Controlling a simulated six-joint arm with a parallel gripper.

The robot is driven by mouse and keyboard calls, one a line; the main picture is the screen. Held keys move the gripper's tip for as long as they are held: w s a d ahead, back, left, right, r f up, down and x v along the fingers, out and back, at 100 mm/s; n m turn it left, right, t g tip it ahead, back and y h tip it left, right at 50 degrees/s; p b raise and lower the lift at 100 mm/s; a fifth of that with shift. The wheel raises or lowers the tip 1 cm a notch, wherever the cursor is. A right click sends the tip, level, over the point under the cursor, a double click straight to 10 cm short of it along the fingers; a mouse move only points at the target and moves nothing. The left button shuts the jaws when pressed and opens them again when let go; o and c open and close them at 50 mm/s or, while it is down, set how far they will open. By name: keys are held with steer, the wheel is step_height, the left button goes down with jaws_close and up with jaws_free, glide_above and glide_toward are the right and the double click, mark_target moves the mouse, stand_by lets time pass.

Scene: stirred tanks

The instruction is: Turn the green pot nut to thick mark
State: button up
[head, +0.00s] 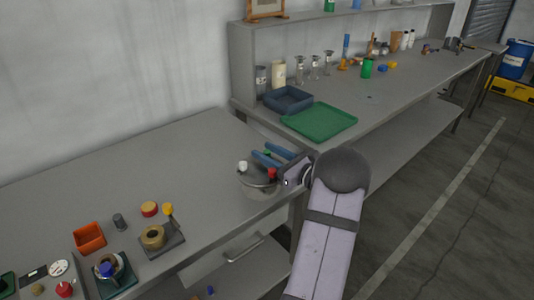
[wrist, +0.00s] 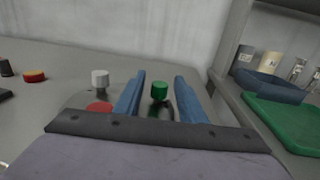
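The green nut (wrist: 159,91) is a small round knob on top of a grey metal pot (head: 258,184) near the front right end of the near bench. A white knob (wrist: 99,79) and a red knob (wrist: 98,107) are also on the pot, left of the green nut in the wrist view. My gripper (wrist: 160,76) is open, with its two blue fingers on either side of the green nut and visible gaps to it. In the head view the fingers partly cover the green nut (head: 267,153). I cannot make out a thick mark in either view.
A green tray (head: 320,121) and a blue bin (head: 288,99) sit on the adjoining bench to the right. An orange bin (head: 89,237), a yellow-knobbed fixture (head: 160,236) and a red-and-yellow cap (head: 149,208) stand to the left. The bench behind the pot is clear.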

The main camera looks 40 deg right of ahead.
steer(key=shift+s+f, duration=0.1)
steer(key=shift+s+d+b, duration=0.15)
steer(key=shift+s+b, duration=0.1)
steer(key=shift+s, duration=0.95)
steer(key=shift+s+d+b, duration=0.2)
steer(key=shift+s+b, duration=0.05)
steer(key=shift+s, duration=0.9)
steer(key=shift+s+d+b, duration=0.15)
steer(key=shift+s+b, duration=0.1)
steer(key=shift+s, duration=0.95)
steer(key=s+p, duration=0.2)
steer(key=p, duration=0.2)
steer(key=shift+d+p, duration=0.15)
steer(key=shift+p, duration=0.25)
steer(key=shift+w, duration=0.15)
steer(key=shift+w+a+p, duration=0.15)
steer(key=shift+w+p, duration=0.15)
steer(key=shift+w, duration=0.9)
steer(key=shift+w+a+p, duration=0.2)
steer(key=shift+w+p, duration=0.05)
steer(key=shift+w, duration=0.9)
steer(key=shift+w+a+p, duration=0.15)
steer(key=shift+w+p, duration=0.15)
steer(key=shift+w, duration=0.9)
